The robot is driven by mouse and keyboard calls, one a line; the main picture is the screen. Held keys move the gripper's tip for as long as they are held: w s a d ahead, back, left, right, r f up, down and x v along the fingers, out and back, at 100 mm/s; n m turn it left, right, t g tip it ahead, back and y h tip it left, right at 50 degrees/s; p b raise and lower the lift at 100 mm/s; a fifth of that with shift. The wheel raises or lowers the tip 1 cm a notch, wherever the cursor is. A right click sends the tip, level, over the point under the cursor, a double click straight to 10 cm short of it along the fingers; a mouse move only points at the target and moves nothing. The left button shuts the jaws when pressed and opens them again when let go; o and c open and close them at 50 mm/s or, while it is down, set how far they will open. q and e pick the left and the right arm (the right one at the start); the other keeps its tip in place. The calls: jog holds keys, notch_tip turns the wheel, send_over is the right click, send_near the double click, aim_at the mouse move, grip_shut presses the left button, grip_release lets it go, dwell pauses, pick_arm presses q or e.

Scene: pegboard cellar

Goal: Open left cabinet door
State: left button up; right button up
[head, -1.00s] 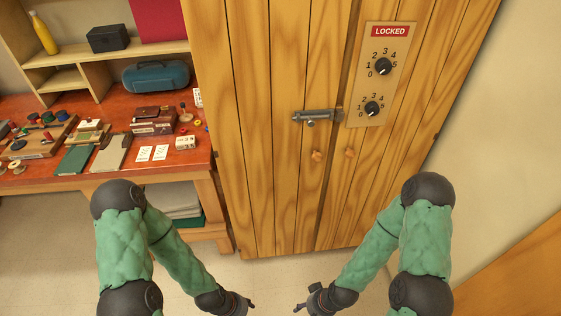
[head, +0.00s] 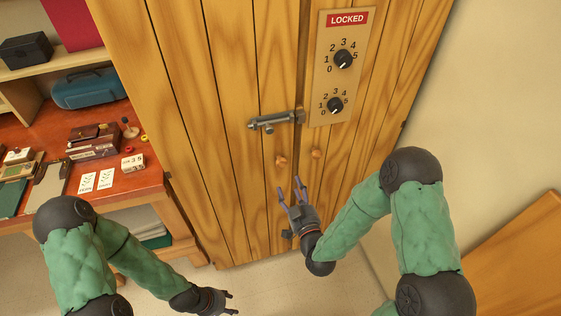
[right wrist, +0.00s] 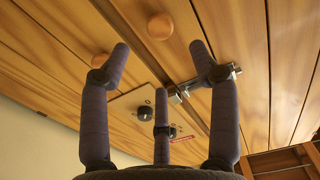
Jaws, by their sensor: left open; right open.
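The wooden cabinet's left door (head: 225,150) is closed against the right door (head: 345,150). The left door's round knob (head: 281,161) is beside the seam, with the right door's knob (head: 316,154) across it. A grey metal bolt latch (head: 275,120) spans the seam above the knobs. My right gripper (head: 291,190) is open and empty, below the knobs and apart from them. In the right wrist view its spread fingers (right wrist: 160,62) point at the doors, with the left knob (right wrist: 160,26) and latch (right wrist: 205,82) beyond. My left gripper (head: 233,302) is open and empty, low over the floor.
A red-topped workbench (head: 140,184) with small items stands left. A wall is close on the right.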

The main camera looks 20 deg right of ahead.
aim_at(282, 164)
jog(key=w, duration=0.5)
jog(key=w+b, duration=0.1)
jog(key=w, duration=0.4)
jog(key=shift+w+a, duration=0.2)
jog(key=shift+w, duration=0.05)
grip_shut()
